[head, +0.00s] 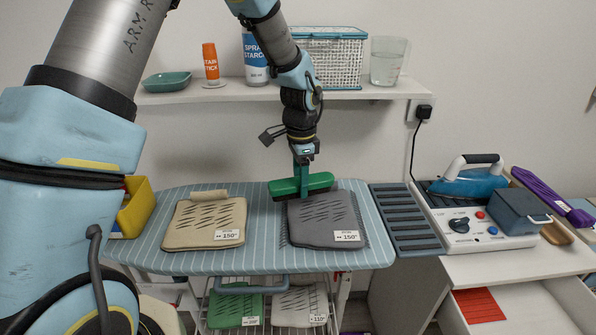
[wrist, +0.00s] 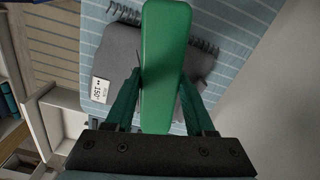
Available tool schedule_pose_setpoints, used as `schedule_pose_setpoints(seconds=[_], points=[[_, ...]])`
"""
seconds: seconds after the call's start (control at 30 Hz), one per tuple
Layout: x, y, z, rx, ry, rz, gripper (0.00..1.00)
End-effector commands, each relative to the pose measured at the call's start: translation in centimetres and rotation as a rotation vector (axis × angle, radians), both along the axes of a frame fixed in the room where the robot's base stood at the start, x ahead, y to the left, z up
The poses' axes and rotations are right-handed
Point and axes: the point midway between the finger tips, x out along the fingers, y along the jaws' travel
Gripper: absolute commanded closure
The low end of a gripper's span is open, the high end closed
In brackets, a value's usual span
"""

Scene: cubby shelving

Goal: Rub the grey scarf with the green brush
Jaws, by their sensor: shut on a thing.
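The grey scarf (head: 325,220) lies folded on the right half of the striped ironing board, with a fringe and a white "150°" tag. It also shows in the wrist view (wrist: 118,62). The green brush (head: 301,186) is held level at the scarf's far edge, and its left end reaches past the scarf. I cannot tell whether its bristles touch the cloth. My gripper (head: 303,160) is shut on the brush from above. In the wrist view the brush (wrist: 165,60) sits between the two green fingers (wrist: 160,100) and hides part of the scarf.
A beige folded cloth (head: 206,222) lies left on the ironing board (head: 265,262). An iron (head: 468,180) stands on a station at right. A shelf (head: 285,97) with a spray can, basket and jug is behind my arm. A yellow bin (head: 135,207) stands at left.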

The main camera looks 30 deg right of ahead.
Motion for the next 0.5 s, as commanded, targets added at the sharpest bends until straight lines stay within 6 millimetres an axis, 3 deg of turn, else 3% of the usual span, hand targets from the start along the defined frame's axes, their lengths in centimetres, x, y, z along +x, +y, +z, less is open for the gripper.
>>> schedule_pose_setpoints(seconds=[0.2, 0.5], points=[[-0.3, -0.5, 1.9, -0.002, -0.002, 0.001, 1.00], [-0.4, -0.5, 2.2, -0.001, -0.001, 0.001, 1.00]])
